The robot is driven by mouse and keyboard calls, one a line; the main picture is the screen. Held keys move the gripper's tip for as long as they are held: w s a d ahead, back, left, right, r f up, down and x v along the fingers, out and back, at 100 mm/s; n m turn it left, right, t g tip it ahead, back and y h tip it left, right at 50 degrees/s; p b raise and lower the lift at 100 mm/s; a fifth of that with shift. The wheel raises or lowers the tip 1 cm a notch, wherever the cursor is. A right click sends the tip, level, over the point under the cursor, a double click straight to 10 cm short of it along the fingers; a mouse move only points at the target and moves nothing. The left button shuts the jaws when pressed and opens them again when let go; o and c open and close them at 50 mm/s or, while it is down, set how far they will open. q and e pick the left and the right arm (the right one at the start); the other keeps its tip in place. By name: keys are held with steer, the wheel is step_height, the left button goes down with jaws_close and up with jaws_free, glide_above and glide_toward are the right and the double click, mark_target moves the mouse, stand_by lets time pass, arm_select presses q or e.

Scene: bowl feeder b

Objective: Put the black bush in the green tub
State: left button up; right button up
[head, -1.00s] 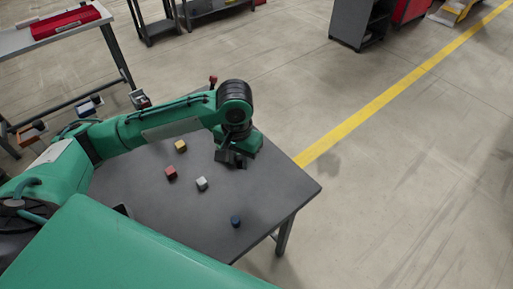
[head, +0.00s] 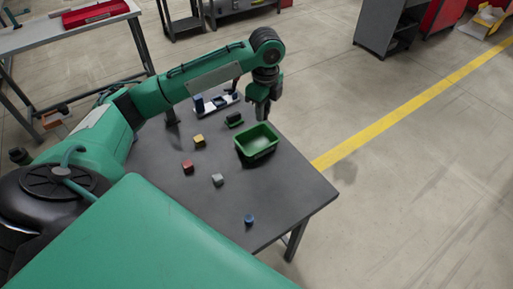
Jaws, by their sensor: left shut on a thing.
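The green tub (head: 240,147) stands open on the dark table, near its right edge. My left gripper (head: 263,114) points down just behind the tub's far rim in the picture. It is shut on a small dark thing, taken as the black bush, which I can barely tell apart from the dark fingers. The inside of the tub that shows is green and looks empty. My right gripper is not in view.
A red block (head: 187,167), a yellow block (head: 198,140), a pale grey block (head: 218,180) and a blue piece (head: 249,219) lie on the table (head: 190,205). A black-and-green object (head: 234,120) sits left of my gripper. A white-and-dark rack (head: 218,103) stands behind it.

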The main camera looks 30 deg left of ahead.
mark_target(256, 147)
arm_select(q)
steer(key=w+a+r+m, duration=0.2)
steer(key=w+a+m, duration=0.15)
steer(key=m, duration=0.25)
steer(key=f, duration=0.6)
steer(key=f+p, duration=0.1)
steer(key=f, duration=0.6)
steer(key=s+f+p, duration=0.1)
steer(key=f, duration=0.6)
steer(key=shift+a+f, duration=0.15)
steer(key=shift+a, duration=0.15)
steer(key=shift+f, duration=0.1)
steer(key=o, duration=1)
steer(key=shift+c, duration=0.2)
step_height(256, 147, up, 12)
steer(key=b, duration=0.1)
steer(key=shift+d, duration=0.1)
